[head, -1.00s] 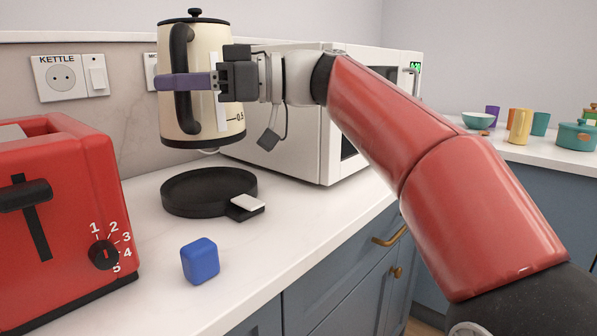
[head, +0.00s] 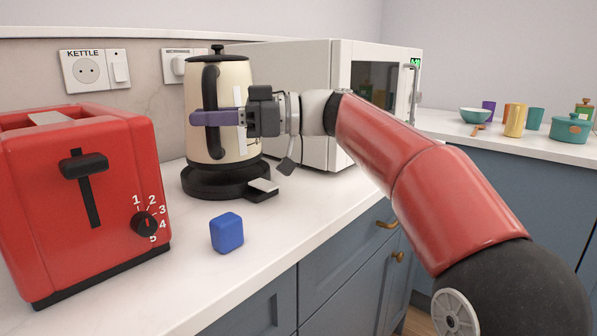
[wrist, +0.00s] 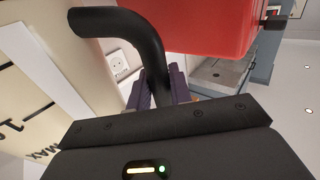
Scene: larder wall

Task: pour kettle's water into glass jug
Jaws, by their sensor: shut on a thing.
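The cream kettle (head: 226,82) with a black lid and black handle stands upright at its black round base (head: 205,182). Its bottom is at the base's top; I cannot tell whether it rests fully on it. My gripper (head: 212,117) is shut on the kettle's black handle, its purple fingers around it. The wrist view shows the handle (wrist: 119,22) between the fingers, and part of the kettle's side (wrist: 25,75) with level marks. I see no glass jug in these views.
A red toaster (head: 115,200) stands at the left and a blue cube (head: 227,233) lies in front of the base. A white microwave (head: 312,100) is close behind my gripper. Cups, a bowl and a teal pot (head: 571,129) stand on the far right counter (head: 455,126).

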